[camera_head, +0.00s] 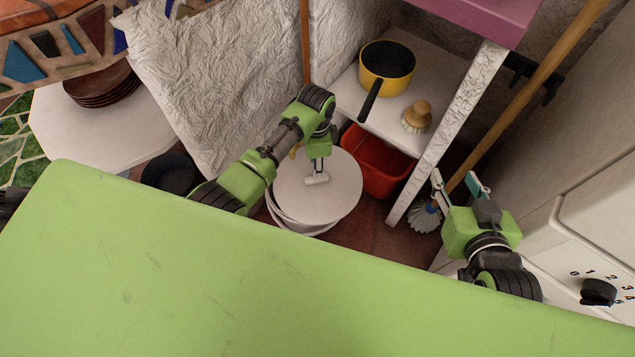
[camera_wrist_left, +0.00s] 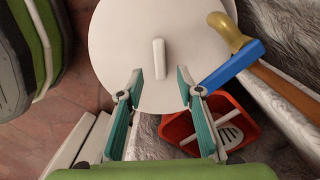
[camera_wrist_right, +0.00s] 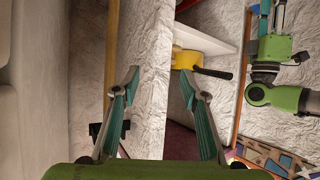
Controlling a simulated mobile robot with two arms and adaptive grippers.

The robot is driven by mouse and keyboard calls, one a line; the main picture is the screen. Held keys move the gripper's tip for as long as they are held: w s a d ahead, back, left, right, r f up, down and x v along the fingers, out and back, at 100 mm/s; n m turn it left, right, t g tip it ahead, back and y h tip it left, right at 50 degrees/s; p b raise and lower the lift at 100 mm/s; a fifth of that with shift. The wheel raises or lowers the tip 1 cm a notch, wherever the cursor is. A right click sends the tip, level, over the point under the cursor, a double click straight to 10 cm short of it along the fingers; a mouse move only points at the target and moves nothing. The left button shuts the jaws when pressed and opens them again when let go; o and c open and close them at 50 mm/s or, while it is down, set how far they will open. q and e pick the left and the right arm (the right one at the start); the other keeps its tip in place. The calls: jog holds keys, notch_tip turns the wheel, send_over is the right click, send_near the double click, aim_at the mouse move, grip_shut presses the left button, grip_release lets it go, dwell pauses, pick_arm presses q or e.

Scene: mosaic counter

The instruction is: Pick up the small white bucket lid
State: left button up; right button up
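The white round bucket lid (camera_head: 340,195) lies on the white bucket (camera_head: 293,226) on the floor, below the shelf. Its bar handle (camera_head: 316,180) stands up at the middle. In the left wrist view the lid (camera_wrist_left: 115,45) fills the upper middle, with its handle (camera_wrist_left: 159,60) in line with the gap between my fingers. My left gripper (camera_wrist_left: 160,82) is open and empty over the lid; in the head view its fingers are partly hidden by the wrist. My right gripper (camera_head: 455,184) is open and empty at the right; the right wrist view shows its spread fingers (camera_wrist_right: 160,83).
A red bin (camera_head: 376,163) stands right of the bucket. Above are the shelf (camera_head: 430,82), a yellow pan (camera_head: 387,65) and a round brush (camera_head: 417,116). A broom (camera_head: 520,98) leans near my right gripper, beside a white appliance (camera_head: 585,225).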

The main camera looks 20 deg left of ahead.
pick_arm(q)
jog(key=shift+f, duration=0.55)
notch_tip(320, 180, down, 2)
jog(key=shift+d+f+b, duration=0.1)
jog(key=shift+b, duration=0.8)
notch_tip(320, 180, down, 2)
jog(key=shift+f+b, duration=0.15)
jog(key=shift+b, duration=0.6)
jog(key=shift+f, duration=0.15)
grip_shut()
pick_arm(e)
jog(key=w+a+r+t+y, duration=0.1)
jog(key=r+t, duration=0.3)
jog(key=r, duration=0.5)
jog(key=w+a+r+t+y, duration=0.1)
jog(key=a+r+t+y, duration=0.1)
jog(key=r+t, duration=0.3)
notch_tip(320, 180, up, 4)
jog(key=shift+w+f+t, duration=0.1)
jog(key=shift+w+t, duration=0.2)
jog(key=shift+w, duration=0.05)
